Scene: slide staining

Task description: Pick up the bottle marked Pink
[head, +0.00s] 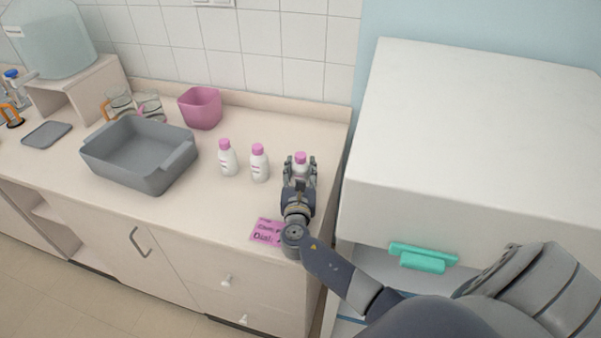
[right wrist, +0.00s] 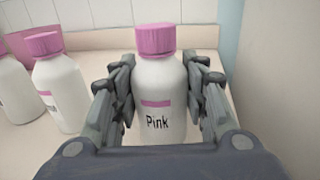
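The bottle marked Pink (right wrist: 158,95) is white with a pink cap and stands upright on the counter. In the head view its pink cap (head: 301,157) shows at the right end of a row of bottles. My right gripper (right wrist: 163,90) has one finger on each side of this bottle. The fingers look spread, with the left one very close to the bottle; I cannot tell whether they touch it. In the head view my right gripper (head: 299,168) hides most of the bottle. My left gripper is not in view.
Two similar pink-capped bottles (head: 259,163) (head: 227,157) stand to the left. A grey basin (head: 140,180), a pink cup (head: 200,108) and a pink note (head: 266,232) are on the counter. A white cabinet (head: 460,130) stands close on the right.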

